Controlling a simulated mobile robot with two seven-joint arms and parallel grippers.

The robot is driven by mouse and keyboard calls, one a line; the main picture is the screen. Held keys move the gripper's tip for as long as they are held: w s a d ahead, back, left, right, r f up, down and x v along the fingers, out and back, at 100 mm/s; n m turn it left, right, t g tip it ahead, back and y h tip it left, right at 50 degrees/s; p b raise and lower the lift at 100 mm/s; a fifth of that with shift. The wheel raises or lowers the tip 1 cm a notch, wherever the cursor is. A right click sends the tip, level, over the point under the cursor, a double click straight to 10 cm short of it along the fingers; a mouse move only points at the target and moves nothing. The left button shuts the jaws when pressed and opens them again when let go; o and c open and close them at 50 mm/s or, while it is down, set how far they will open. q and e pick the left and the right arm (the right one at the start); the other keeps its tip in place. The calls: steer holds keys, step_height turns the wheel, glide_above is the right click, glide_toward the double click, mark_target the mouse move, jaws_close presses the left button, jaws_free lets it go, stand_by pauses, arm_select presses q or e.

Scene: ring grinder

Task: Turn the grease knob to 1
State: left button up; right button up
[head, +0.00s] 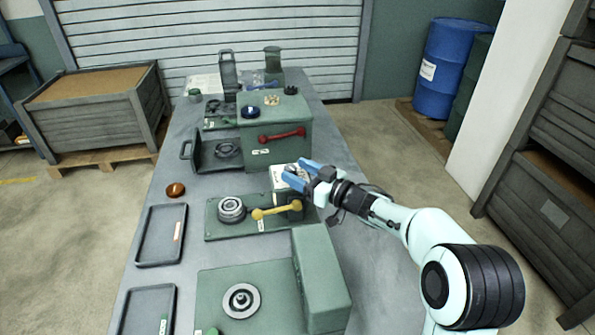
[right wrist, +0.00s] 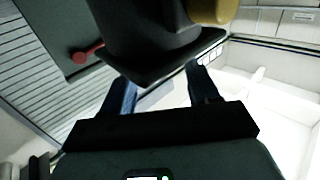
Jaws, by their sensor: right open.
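I cannot tell for certain which part is the grease knob. A box with a white top (head: 281,175) stands at the right end of the middle green plate, partly hidden by my right gripper (head: 303,175). The right gripper's blue fingers are open over this box. In the right wrist view, the open fingers (right wrist: 160,92) have a large dark part (right wrist: 155,40) before and between them; contact cannot be told. No number can be read. My left gripper is not in view.
A yellow lever (head: 276,211) lies close below the gripper, and a red lever (head: 282,135) is on the housing behind. A green block (head: 320,278) stands in front. Dark trays (head: 161,235) lie along the left of the grey bench.

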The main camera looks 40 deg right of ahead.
steer(key=shift+w+a, duration=0.1)
steer(key=shift+w, duration=0.3)
steer(key=c, duration=1)
steer(key=shift+c, duration=0.2)
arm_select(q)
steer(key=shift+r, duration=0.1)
